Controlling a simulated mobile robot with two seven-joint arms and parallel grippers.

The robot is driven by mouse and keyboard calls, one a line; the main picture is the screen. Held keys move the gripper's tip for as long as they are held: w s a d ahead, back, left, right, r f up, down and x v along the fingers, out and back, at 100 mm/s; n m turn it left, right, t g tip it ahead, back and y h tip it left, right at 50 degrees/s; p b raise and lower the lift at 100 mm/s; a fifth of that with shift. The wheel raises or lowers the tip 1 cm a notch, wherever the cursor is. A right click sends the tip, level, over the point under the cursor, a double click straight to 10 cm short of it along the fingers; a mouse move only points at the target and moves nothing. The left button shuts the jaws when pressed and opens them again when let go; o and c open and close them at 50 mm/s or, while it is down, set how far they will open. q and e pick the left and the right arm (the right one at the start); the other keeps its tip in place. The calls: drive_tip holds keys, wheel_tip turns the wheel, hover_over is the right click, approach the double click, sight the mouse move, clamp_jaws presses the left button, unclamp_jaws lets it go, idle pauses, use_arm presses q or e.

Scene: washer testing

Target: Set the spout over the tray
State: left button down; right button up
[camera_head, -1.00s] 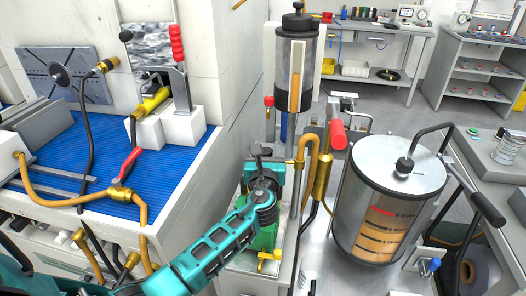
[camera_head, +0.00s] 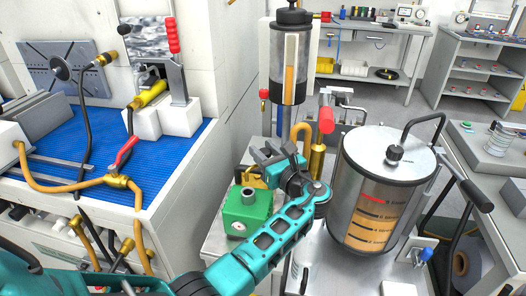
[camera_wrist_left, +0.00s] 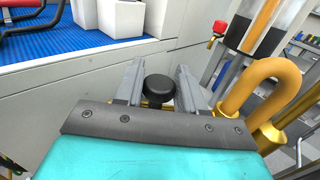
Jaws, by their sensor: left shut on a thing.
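My left gripper (camera_head: 270,157) is closed around a black round knob. In the left wrist view the knob (camera_wrist_left: 160,88) sits between the two grey fingers (camera_wrist_left: 159,80), with yellow metal showing just beneath it. A curved copper-coloured pipe (camera_head: 301,132) with a brass body (camera_head: 317,160) stands just right of the gripper; its bend also shows in the left wrist view (camera_wrist_left: 268,72). The gripper and arm hide its lower end. I cannot tell which part is the spout, and I cannot pick out the tray with certainty. My right gripper is not in view.
A green block (camera_head: 246,212) stands left of my forearm. A steel drum (camera_head: 388,190) stands close on the right. A clear cylinder (camera_head: 289,65) rises behind the gripper. The blue-matted bench (camera_head: 75,135) is at the left; open floor (camera_head: 385,100) lies behind.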

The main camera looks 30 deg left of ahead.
use_arm(q)
drive_tip(key=shift+d+r, duration=0.1)
drive_tip(key=shift+r, duration=0.15)
drive_tip(key=c, duration=0.8)
unclamp_jaws()
drive_tip(key=shift+s, duration=0.1)
drive_tip(key=shift+c, duration=0.2)
drive_tip(key=shift+f, duration=0.15)
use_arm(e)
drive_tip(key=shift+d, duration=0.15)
